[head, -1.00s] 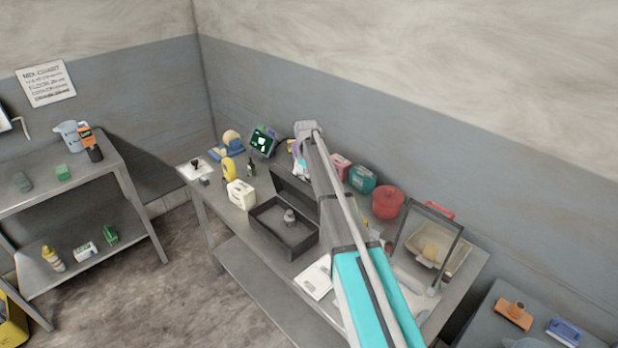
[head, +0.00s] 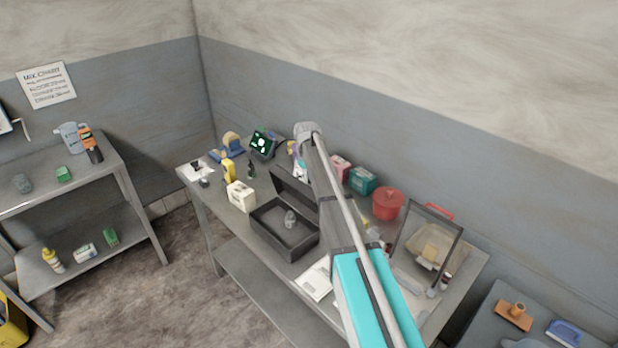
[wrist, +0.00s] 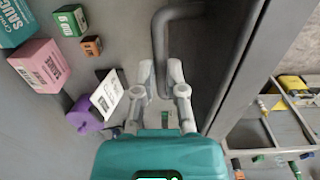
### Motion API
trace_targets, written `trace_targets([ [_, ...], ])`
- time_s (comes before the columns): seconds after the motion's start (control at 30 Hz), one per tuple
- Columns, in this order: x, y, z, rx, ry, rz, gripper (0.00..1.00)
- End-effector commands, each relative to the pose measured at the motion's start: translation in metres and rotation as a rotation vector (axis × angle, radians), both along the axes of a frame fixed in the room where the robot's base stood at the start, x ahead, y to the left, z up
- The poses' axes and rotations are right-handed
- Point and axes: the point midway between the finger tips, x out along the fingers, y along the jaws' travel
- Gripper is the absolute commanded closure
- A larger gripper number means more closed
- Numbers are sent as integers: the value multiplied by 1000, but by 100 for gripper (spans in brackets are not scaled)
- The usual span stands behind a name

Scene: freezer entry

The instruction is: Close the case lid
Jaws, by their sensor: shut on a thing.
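The dark case (head: 268,237) stands open on the table, its lid (head: 292,186) raised along the back edge. A small grey object (head: 290,219) is inside the case. In the wrist view a dark panel (wrist: 222,45), apparently the lid, runs beside a bent grey bar (wrist: 160,45) that looks like its handle. My gripper (wrist: 165,92) is shut on the lower end of this bar. In the head view my arm hides the gripper and part of the lid.
A white box (head: 241,196) stands left of the case, and a white sheet (head: 314,279) lies right of it. A pink box (wrist: 40,66), a green box (wrist: 70,20) and a purple item (wrist: 83,115) stand near my gripper. A red pot (head: 387,204) is farther right.

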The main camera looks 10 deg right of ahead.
Motion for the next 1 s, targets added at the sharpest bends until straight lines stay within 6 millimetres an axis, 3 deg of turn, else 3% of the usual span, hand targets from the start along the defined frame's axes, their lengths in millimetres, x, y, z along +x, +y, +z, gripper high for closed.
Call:
trace_targets([
  [0.47, -16, 23, 5, -127, -88, 4, 100],
  [1.0, -49, 75, -1, -489, -330, 6, 100],
])
